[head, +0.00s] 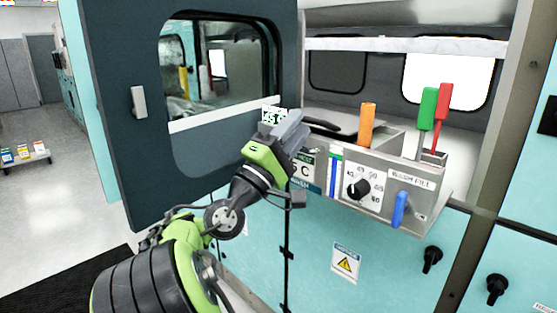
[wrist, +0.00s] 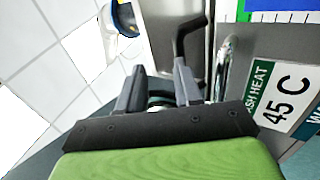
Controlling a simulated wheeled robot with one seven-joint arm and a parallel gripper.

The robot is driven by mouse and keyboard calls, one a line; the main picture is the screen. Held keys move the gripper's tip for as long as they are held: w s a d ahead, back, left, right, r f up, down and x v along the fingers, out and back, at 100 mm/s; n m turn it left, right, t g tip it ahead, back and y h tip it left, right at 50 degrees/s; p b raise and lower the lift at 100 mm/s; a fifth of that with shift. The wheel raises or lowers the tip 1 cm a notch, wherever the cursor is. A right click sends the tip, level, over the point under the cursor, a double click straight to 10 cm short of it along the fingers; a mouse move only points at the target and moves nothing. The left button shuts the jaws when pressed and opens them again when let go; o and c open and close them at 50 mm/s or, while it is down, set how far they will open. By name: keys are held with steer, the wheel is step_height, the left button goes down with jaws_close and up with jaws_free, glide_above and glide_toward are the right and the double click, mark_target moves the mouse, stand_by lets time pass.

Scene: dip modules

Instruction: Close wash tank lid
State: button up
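The wash tank sits behind a grey control panel (head: 375,183) in the open bay of the teal machine. A dark, flat lid-like piece (head: 345,115) shows behind my gripper in the head view, with a black handle bar near it. The wrist view shows a black bent handle (wrist: 187,38) just beyond the right fingertip. My gripper (head: 293,128) is at the panel's left end, above the "45 C" wash heat label (wrist: 285,97). Its two fingers (wrist: 159,82) stand apart with nothing clearly held between them. The gripper hides part of the tank, and I cannot tell the lid's angle.
Orange (head: 367,124), green (head: 427,108) and red (head: 442,116) upright handles stand behind the panel, with a black knob (head: 358,188) and a blue lever (head: 400,209) on its front. A dark windowed door (head: 137,160) is at left. Open floor lies far left.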

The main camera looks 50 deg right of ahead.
steer(key=s+v, duration=0.1)
steer(key=v, duration=0.6)
steer(key=shift+w+a+b, duration=0.2)
steer(key=shift+w+b, duration=0.25)
steer(key=shift+f, duration=0.1)
